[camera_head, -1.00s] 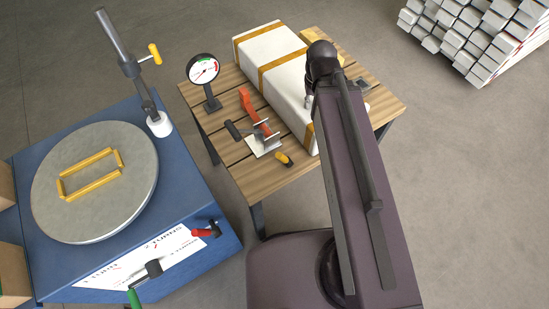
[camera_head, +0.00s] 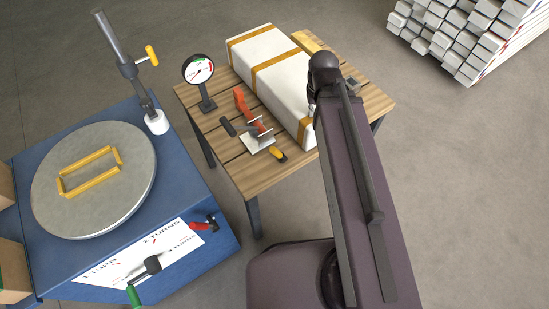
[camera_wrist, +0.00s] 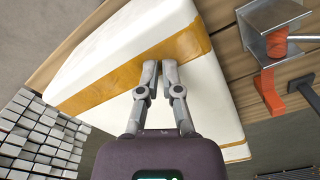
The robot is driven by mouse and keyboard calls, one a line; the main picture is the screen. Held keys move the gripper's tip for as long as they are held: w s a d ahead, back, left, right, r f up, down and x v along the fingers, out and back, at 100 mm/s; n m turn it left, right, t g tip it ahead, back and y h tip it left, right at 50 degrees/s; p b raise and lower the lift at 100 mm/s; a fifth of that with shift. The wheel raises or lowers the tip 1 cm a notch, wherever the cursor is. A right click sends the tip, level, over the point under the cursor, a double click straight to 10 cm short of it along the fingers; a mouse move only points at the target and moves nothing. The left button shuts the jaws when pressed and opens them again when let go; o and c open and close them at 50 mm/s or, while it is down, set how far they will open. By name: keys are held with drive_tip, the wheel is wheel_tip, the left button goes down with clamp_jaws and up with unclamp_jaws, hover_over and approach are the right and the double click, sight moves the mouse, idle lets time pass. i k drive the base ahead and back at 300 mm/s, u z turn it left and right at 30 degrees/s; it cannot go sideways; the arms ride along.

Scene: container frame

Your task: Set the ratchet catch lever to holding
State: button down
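A ratchet device with a metal bracket (camera_head: 258,140) sits on the wooden table. It has a long orange-red arm (camera_head: 246,106), a black handle (camera_head: 228,128) and a small yellow lever (camera_head: 278,154) at its front. Which part is the catch lever, and its setting, I cannot tell. In the wrist view a bracket (camera_wrist: 268,22) with an orange part (camera_wrist: 268,92) and a black T-shaped handle (camera_wrist: 300,90) is at the right. My gripper (camera_wrist: 159,66) is over the white box, left of these parts, empty, with its fingertips close together and a narrow gap between them. My arm hides its fingertips in the head view.
The white box (camera_head: 283,84) with yellow straps fills the middle of the table (camera_head: 255,183). A dial gauge (camera_head: 199,70) stands at the table's left. A blue bench (camera_head: 200,262) with a turntable (camera_head: 110,205) and red lever (camera_head: 203,226) stands left. White bars (camera_head: 465,35) are stacked back right.

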sight(283, 157)
drive_tip(key=z, duration=0.05)
drive_tip(key=k, duration=0.85)
drive_tip(key=u, duration=0.45)
